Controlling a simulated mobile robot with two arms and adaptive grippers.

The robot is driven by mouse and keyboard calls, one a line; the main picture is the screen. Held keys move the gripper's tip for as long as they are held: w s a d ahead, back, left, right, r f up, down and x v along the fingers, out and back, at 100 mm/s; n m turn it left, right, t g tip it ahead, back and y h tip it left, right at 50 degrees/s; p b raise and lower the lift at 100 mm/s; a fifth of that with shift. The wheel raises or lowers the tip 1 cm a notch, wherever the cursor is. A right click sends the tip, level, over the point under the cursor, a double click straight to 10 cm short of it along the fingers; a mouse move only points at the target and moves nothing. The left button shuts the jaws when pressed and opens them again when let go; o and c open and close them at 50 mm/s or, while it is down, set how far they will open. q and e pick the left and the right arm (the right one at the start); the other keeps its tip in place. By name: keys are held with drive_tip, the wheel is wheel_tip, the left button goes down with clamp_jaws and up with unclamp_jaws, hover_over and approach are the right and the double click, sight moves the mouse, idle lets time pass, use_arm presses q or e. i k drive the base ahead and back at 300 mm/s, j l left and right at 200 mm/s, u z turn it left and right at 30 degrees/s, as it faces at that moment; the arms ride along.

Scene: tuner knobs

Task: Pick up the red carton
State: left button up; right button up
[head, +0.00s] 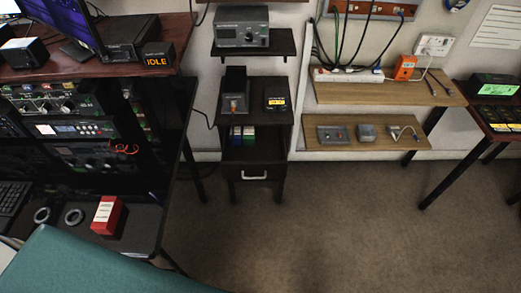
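The red carton (107,216) stands on the low black desk (143,229) at the lower left of the head view. It is a small red box with a white label on the side facing me. Nothing visible touches it. Neither of my grippers shows in this view.
A teal surface (100,265) fills the lower left foreground. The carpeted floor (330,230) is clear at centre and right.

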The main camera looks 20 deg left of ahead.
sight(105, 220)
drive_tip(key=j+u, duration=0.15)
drive_tip(key=u, duration=1.9)
